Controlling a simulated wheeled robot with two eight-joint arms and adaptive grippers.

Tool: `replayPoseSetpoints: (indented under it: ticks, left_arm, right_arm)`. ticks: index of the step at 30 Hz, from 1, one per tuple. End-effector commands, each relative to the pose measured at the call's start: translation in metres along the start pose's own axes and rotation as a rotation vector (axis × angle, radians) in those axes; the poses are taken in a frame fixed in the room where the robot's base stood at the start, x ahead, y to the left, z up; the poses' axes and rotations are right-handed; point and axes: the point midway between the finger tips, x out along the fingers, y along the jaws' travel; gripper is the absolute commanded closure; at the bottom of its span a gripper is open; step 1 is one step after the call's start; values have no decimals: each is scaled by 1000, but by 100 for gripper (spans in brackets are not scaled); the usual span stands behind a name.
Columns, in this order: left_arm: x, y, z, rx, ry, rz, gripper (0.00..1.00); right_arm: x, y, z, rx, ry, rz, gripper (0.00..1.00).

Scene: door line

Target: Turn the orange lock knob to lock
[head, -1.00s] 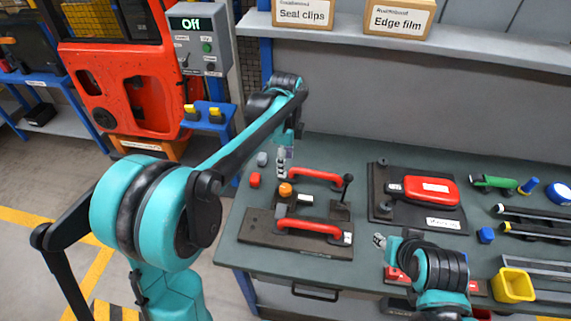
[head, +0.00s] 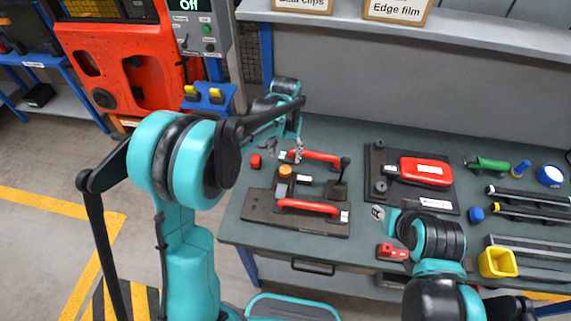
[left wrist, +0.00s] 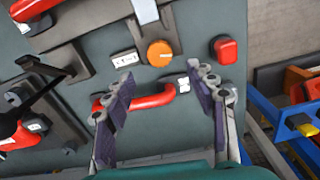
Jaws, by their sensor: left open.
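The orange lock knob (head: 286,171) sits upright on the bench beside a small white label. It also shows in the left wrist view (left wrist: 160,53), just beyond my left fingertips. My left gripper (head: 285,150) hangs behind the knob in the head view. In the left wrist view its two fingers (left wrist: 160,76) are spread apart with nothing held. A red bar handle (left wrist: 150,98) shows between them; I cannot tell if they touch it. My right gripper (head: 378,213) is at the bench front, right of the knob; its fingers are too small to read.
A red block (head: 256,161) stands left of the knob. A black lever (head: 344,170) stands to its right, and a second red handle (head: 308,206) lies in front. A red case (head: 424,171) lies on a dark plate farther right. A grey Off box (head: 200,30) stands behind.

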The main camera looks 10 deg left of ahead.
Motion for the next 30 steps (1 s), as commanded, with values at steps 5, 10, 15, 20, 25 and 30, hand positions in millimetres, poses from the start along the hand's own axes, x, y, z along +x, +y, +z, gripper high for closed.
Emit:
replayPoseSetpoints:
  ticks: [5,10,15,20,25,30]
  left_arm:
    - [23,0,0,-15,0,0,44]
    - [52,0,0,-14,0,0,44]
    - [72,0,0,-13,0,0,44]
    - [78,0,0,-13,0,0,44]
    - [78,0,0,-13,0,0,44]
    - [77,0,0,-13,0,0,78]
  right_arm:
    - [6,0,4,0,0,0,60]
    - [12,0,8,0,0,0,60]
    - [15,0,11,0,0,0,60]
    - [16,0,12,0,0,0,60]
    - [16,0,11,0,0,0,60]
    - [16,0,11,0,0,0,60]
